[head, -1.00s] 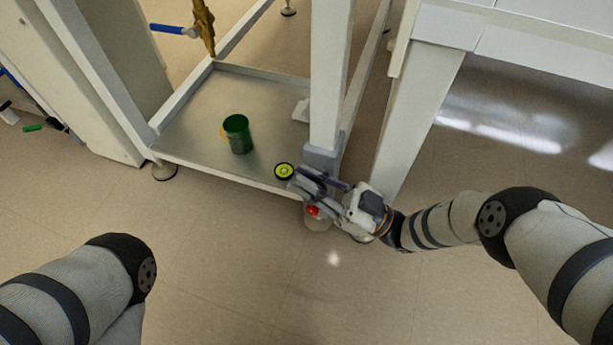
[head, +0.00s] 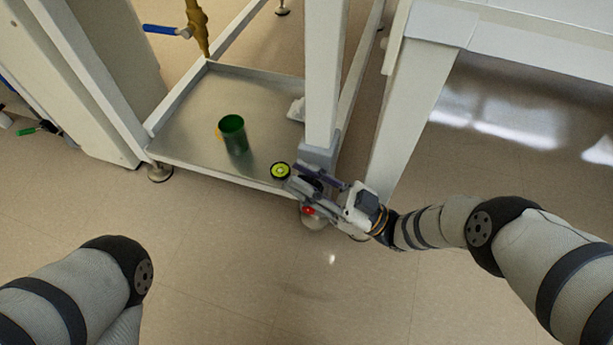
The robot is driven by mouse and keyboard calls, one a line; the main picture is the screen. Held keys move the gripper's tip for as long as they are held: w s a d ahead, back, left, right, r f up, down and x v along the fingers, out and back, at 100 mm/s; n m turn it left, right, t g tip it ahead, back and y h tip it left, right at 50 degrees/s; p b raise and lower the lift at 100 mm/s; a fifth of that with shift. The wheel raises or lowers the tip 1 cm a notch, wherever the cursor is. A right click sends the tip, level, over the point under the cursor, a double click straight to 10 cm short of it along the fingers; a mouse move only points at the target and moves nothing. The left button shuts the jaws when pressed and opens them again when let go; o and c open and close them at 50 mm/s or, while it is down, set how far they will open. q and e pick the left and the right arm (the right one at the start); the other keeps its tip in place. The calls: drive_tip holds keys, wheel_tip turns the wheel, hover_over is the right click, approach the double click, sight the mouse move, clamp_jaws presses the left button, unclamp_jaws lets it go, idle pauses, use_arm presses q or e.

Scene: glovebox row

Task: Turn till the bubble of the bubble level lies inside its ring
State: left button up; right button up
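The bubble level (head: 280,171) is a small round yellow-green disc with a dark rim. It lies on the front right corner of the metal tray shelf (head: 190,120), by the white leg. It is too small here to tell where its bubble lies against the ring. My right gripper (head: 303,188) is at the bottom of that leg, just right of the level. Its fingers hide part of the levelling foot (head: 313,220), where a red part (head: 308,211) shows. I cannot tell whether the fingers grip it. My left gripper is out of view; only my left arm shows.
A green cup (head: 233,135) stands on the shelf, with a white crumpled item (head: 297,110) near the leg (head: 322,80). A brass valve with a blue handle (head: 165,30) hangs above the back left. Another foot (head: 160,173) is at the front left. The floor in front is clear.

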drive_tip(key=v, duration=0.7)
drive_tip(key=shift+d, duration=0.2)
drive_tip(key=shift+f, duration=0.1)
